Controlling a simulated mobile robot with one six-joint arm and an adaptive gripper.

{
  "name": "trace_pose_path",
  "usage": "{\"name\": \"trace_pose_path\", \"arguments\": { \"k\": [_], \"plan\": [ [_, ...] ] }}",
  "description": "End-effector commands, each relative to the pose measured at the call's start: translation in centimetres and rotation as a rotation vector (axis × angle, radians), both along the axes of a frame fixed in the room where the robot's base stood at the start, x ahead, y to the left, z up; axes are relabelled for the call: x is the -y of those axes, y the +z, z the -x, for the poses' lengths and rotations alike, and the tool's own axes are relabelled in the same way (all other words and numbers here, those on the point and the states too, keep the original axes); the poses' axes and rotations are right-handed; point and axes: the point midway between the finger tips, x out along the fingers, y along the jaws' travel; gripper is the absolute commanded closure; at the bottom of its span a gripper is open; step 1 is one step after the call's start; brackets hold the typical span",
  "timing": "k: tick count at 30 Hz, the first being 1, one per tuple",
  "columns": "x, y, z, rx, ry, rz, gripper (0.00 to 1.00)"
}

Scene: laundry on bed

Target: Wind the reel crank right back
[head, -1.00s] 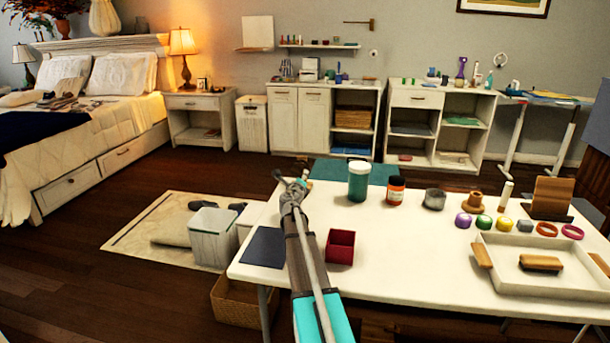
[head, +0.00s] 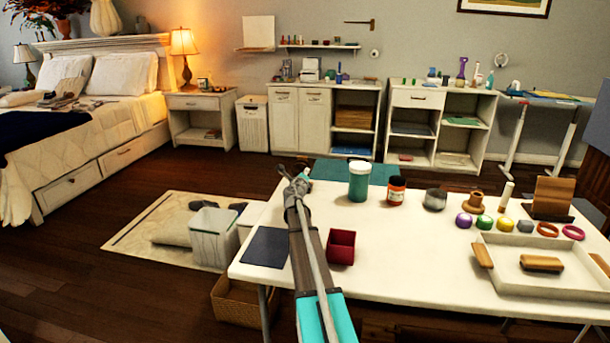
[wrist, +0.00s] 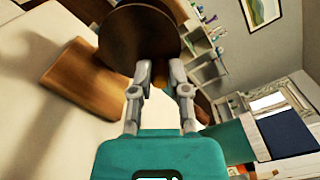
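In the wrist view a dark brown round disc (wrist: 138,32), which looks like the reel, stands right in front of my gripper (wrist: 160,68). A lighter wooden block (wrist: 85,80) lies beside it on a white surface. My two fingertips stand a little apart at the disc's lower right edge. A brown bit shows between them, but I cannot tell if it is the crank or if they touch it. In the head view my gripper (head: 292,174) is over the back left of the white table (head: 400,255). I cannot make out the reel or crank there.
On the table, a teal jar (head: 359,184), an orange bottle (head: 396,191) and a grey cup (head: 434,200) stand right of my gripper. A red box (head: 341,247) and dark mat (head: 266,247) lie nearer. A white tray (head: 540,281) fills the right front.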

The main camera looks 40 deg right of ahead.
Motion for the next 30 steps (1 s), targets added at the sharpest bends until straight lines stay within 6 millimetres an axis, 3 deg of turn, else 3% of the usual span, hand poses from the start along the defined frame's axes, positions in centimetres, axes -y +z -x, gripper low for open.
{"name": "trace_pose_path", "arguments": {
  "k": [17, 30],
  "plan": [
    [0.17, -0.14, 0.07, 0.030, -0.001, -0.026, 1.00],
    [0.21, -0.86, 0.08, 0.236, -0.002, -0.203, 1.00]
  ]
}}
